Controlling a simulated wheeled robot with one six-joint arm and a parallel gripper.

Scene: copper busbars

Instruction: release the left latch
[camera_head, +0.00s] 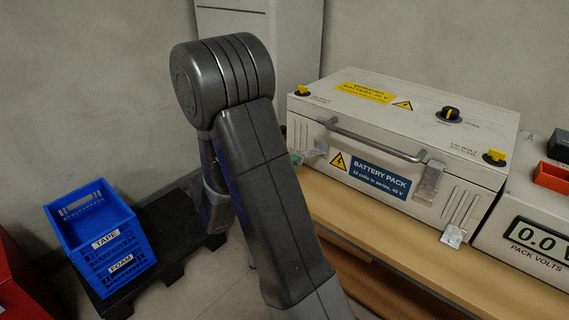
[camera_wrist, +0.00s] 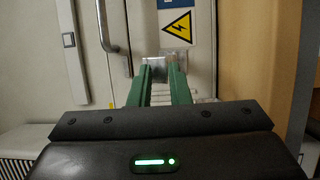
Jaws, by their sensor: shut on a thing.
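The battery pack (camera_head: 400,150) is a cream case on the wooden bench, with its lid down. Its left latch (camera_head: 316,149) is a small metal piece on the front face; it stands out from the face at a tilt. My gripper (camera_head: 297,158) is at this latch, mostly hidden behind my arm, with a bit of green finger showing. In the wrist view, the two green fingers of my gripper (camera_wrist: 162,80) are closed on the latch (camera_wrist: 178,58), below the yellow warning sign.
A grey carry handle (camera_head: 375,140) crosses the case front between the latches; it is close beside my fingers in the wrist view (camera_wrist: 104,30). A voltage meter (camera_head: 535,240) stands right of the case. A blue crate (camera_head: 95,240) sits on a dark pallet at left.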

